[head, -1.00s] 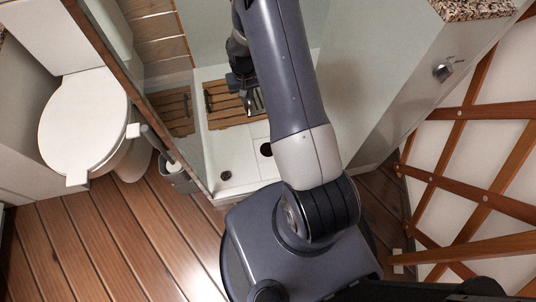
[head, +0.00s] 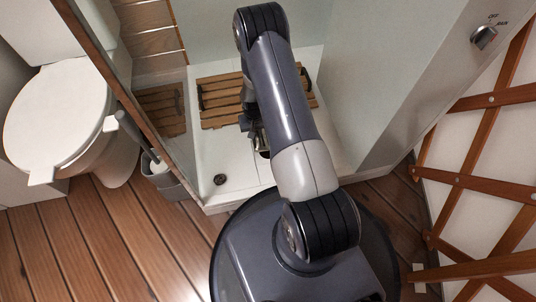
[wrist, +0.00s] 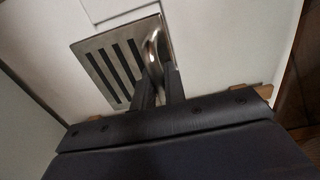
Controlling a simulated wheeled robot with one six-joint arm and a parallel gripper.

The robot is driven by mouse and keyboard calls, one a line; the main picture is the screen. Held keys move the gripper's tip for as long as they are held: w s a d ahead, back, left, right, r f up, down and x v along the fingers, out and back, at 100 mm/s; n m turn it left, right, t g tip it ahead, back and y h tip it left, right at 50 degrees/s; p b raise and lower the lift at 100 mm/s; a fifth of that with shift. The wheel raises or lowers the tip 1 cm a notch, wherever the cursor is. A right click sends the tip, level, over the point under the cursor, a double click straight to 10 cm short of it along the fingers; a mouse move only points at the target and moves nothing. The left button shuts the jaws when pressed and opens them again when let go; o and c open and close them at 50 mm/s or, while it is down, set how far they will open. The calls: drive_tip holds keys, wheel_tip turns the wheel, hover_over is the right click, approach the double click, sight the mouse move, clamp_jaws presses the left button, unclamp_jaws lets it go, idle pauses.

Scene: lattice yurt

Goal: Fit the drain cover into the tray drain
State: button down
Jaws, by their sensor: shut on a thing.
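In the wrist view the drain cover (wrist: 116,62) is a square metal plate with several dark slots and a raised loop handle. My gripper (wrist: 160,76) is shut on this handle. The plate is close over the white tray; I cannot tell whether it touches it or sits in the drain. In the head view my gripper (head: 255,138) is low over the shower tray (head: 217,150), partly behind my arm, and the cover is not clear there. A dark opening (head: 264,154), which looks like the drain, shows just beside my gripper, partly hidden.
A small round dark fitting (head: 220,180) lies near the tray's front left. A wooden slatted mat (head: 221,100) covers the back. A partition stands left, with a toilet (head: 58,115) and brush holder (head: 165,182) beyond. A wall closes the right side.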

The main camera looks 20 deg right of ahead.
drive_tip(key=shift+f+b, duration=0.5)
drive_tip(key=shift+b, duration=0.25)
drive_tip(key=shift+s+h+b, duration=0.1)
drive_tip(key=shift+h+b, duration=0.2)
drive_tip(key=shift+b, duration=0.15)
drive_tip(key=shift+b, duration=0.3)
drive_tip(key=shift+s+f, duration=0.1)
drive_tip(key=shift+f, duration=0.1)
wheel_tip(320, 180, down, 9)
drive_tip(key=b, duration=0.4)
drive_tip(key=shift+f+b, duration=0.1)
drive_tip(key=shift+b, duration=0.25)
drive_tip(key=c, duration=1.5)
unclamp_jaws()
drive_tip(key=shift+o, duration=0.2)
